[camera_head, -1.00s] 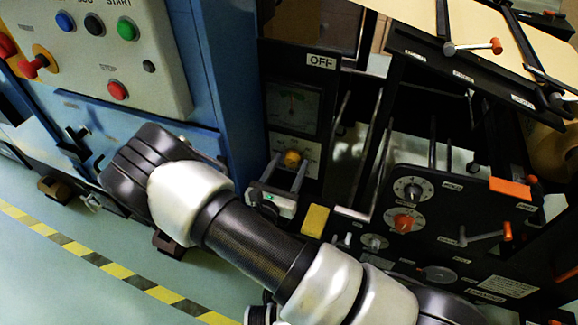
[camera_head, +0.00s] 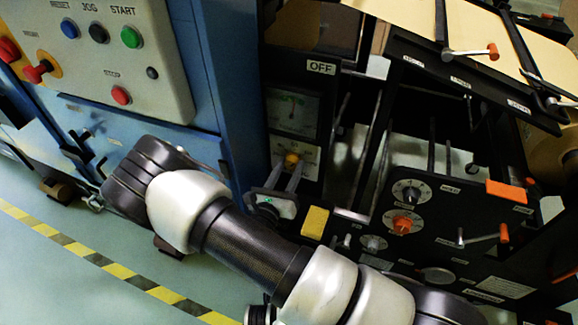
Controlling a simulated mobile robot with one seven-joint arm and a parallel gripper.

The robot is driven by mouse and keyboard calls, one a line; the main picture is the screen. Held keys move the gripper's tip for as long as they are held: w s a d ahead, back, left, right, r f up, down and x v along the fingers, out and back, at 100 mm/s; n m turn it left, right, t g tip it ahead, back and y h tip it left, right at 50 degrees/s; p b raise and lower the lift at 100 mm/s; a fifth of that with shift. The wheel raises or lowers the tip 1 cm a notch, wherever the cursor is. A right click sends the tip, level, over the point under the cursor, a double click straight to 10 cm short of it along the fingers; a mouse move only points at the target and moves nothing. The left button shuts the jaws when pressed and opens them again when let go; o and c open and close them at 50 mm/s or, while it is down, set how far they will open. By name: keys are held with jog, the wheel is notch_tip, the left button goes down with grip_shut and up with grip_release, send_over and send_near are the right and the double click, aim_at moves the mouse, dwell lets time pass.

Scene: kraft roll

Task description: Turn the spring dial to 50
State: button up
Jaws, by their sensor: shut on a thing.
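A yellow knob (camera_head: 291,159) sits on a pale scale plate (camera_head: 308,153) below a gauge with a green mark (camera_head: 292,108) on the black panel. The plate's markings are too small to read, so I cannot tell the knob's setting or confirm it as the spring dial. My gripper (camera_head: 287,170) reaches up to the knob from below, its two fingers shut on the knob's sides. The fingers hide part of the knob and plate.
A black panel on the right carries a white-ringed dial (camera_head: 411,191), an orange-centred dial (camera_head: 403,224) and an orange-tipped lever (camera_head: 484,236). A yellow block (camera_head: 315,222) sits right of my gripper. A button box (camera_head: 110,50) stands at upper left.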

jog(key=n+p, duration=0.1)
jog(key=n, duration=0.2)
jog(key=n+p, duration=0.1)
jog(key=n, duration=0.2)
jog(key=shift+w+r+p, duration=0.15)
jog(key=shift+p, duration=0.25)
jog(key=shift+n, duration=0.3)
jog(key=o, duration=1.1)
jog(key=shift+d, duration=0.1)
jog(key=shift+c, duration=0.2)
jog(key=p+v, duration=0.1)
jog(key=v, duration=1.6)
jog(key=shift+s+p, duration=0.2)
jog(key=shift+p, duration=0.2)
